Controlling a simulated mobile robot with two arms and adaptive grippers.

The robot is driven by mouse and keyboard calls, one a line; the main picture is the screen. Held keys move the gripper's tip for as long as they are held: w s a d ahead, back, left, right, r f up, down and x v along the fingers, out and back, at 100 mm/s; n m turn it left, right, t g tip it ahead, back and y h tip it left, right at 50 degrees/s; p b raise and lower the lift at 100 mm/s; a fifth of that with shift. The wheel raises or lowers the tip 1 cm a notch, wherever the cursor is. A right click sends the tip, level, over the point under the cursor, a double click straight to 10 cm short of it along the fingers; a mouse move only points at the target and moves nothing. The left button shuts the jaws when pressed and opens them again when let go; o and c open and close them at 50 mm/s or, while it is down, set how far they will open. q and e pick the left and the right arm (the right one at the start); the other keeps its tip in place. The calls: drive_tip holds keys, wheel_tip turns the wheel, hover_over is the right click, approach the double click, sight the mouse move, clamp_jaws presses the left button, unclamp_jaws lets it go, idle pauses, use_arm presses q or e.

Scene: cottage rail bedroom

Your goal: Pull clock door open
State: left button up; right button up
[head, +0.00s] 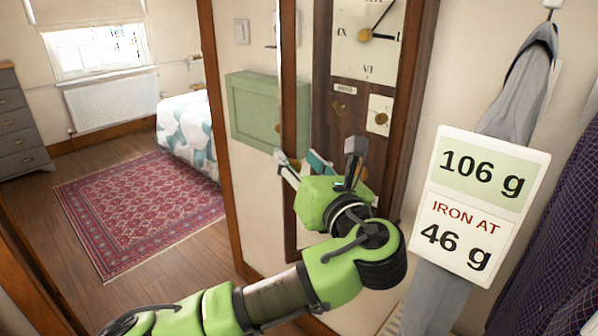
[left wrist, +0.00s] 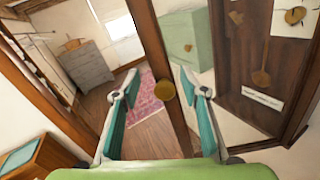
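The tall wooden clock (head: 320,75) stands at centre right in the head view, its dial (head: 368,40) at the top. A round brass knob (left wrist: 165,91) shows between my left fingertips, in line with a narrow wooden upright (left wrist: 152,45). I cannot tell whether that upright is the clock door. My left gripper (left wrist: 163,92) is open and empty, fingers wide apart; in the head view it (head: 297,158) is before the clock's lower left. My right gripper is not in view.
A green box (head: 252,108) is on the wall left of the clock. A card (head: 480,205) and grey cloth (head: 515,95) hang at right. A bed (head: 188,130), rug (head: 140,210) and drawers (head: 20,125) lie beyond the doorway post (head: 222,120). The floor there is mostly clear.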

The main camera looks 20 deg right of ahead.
sight(290, 114)
use_arm(q)
wheel_tip(290, 114, up, 8)
drive_tip(key=shift+s+f, duration=0.1)
drive_tip(key=shift+f, duration=0.15)
drive_tip(key=shift+c, duration=0.5)
